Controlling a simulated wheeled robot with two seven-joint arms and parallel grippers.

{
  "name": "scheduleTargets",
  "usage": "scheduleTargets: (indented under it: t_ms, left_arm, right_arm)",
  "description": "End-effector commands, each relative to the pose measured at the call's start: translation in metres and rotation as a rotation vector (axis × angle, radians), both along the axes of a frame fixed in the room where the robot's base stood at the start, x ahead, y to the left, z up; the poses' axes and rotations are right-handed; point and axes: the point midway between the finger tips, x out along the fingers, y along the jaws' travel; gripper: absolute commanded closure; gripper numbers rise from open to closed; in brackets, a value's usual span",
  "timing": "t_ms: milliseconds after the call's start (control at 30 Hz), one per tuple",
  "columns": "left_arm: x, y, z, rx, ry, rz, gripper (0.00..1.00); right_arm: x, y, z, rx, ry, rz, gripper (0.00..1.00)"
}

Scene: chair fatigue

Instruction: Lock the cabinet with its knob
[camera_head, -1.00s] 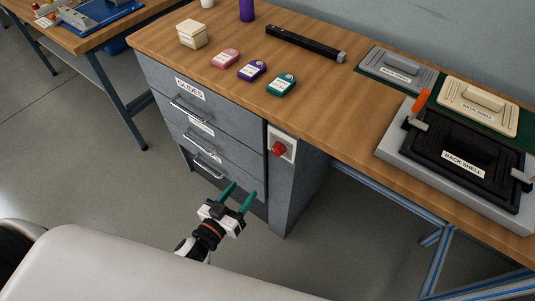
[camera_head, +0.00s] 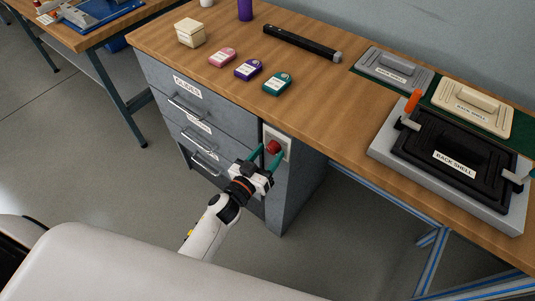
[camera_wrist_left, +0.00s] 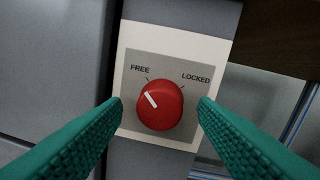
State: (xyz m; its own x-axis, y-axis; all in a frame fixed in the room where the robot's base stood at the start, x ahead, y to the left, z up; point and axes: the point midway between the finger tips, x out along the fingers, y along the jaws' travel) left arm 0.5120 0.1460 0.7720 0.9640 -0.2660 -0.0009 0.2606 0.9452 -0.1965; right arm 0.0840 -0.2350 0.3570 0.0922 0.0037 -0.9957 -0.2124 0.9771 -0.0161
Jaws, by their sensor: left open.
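The red knob (camera_head: 273,147) sits on a pale plate on the front of the grey cabinet (camera_head: 290,192), right of the drawers. In the left wrist view the knob (camera_wrist_left: 160,105) has a white mark pointing up-left, toward FREE; LOCKED (camera_wrist_left: 196,78) is printed at upper right. My left gripper (camera_head: 266,155) is open, its green fingers just in front of the knob. In the left wrist view its fingertips (camera_wrist_left: 160,108) stand on either side of the knob, with gaps showing. My right gripper is not in view.
The drawers (camera_head: 196,128) appear closed, with bar handles sticking out. Floor is clear left of the cabinet.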

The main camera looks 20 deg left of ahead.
Motion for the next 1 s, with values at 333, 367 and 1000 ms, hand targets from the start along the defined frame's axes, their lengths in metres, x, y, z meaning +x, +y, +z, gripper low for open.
scheduleTargets:
  t_ms: [333,367,1000]
  left_arm:
    - [0.0012,-0.0004,0.0002,0.001,0.000,0.000,0.58]
    - [0.0012,-0.0004,0.0002,0.001,0.000,0.000,0.63]
    - [0.0011,0.0001,-0.0011,0.113,-0.042,0.000,0.91]
  right_arm:
    - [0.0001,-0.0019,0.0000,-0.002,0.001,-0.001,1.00]
    - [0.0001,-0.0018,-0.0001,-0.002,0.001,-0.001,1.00]
    - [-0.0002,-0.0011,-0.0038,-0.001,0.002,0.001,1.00]
